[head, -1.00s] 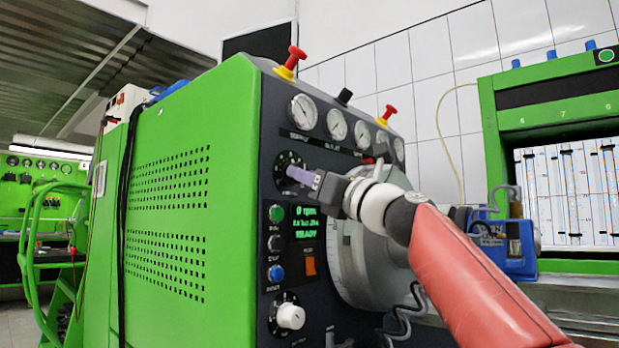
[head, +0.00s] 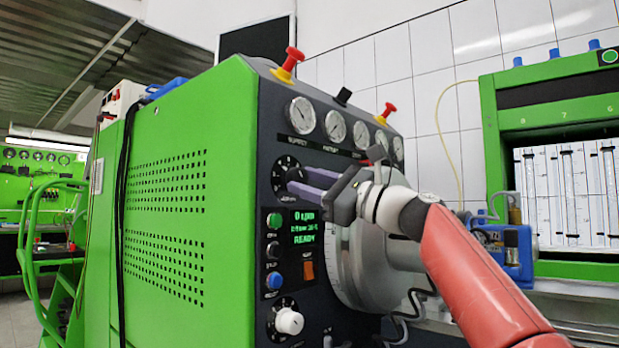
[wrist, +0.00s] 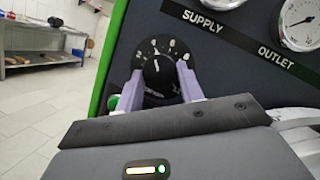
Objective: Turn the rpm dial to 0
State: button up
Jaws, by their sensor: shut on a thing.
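The black dial (head: 279,172), with a white pointer mark, is on the upper part of the dark panel. In the wrist view the dial (wrist: 157,67) sits on a round black scale with white marks, and its pointer is close to straight up. The scale figures are too small to read surely. My gripper (head: 294,181) reaches in from the right, with its two purple fingers one above the other. In the wrist view my gripper (wrist: 159,72) is shut on the dial, one finger on each side. The dial's label is partly hidden.
A green-lit display (head: 304,227) below reads 0 rpm and READY. Green, dark and blue buttons (head: 274,250), an orange switch (head: 308,270) and a white lower knob (head: 289,320) share the panel. Gauges (head: 335,126) are above. A large grey disc (head: 350,270) stands below the gripper.

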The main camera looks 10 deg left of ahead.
jog(key=shift+n+g, duration=0.3)
jog(key=shift+n, duration=0.5)
jog(key=o, duration=1)
jog(key=shift+b+v, duration=1.7)
jog(key=shift+v, duration=2.2)
jog(key=shift+r, duration=0.15)
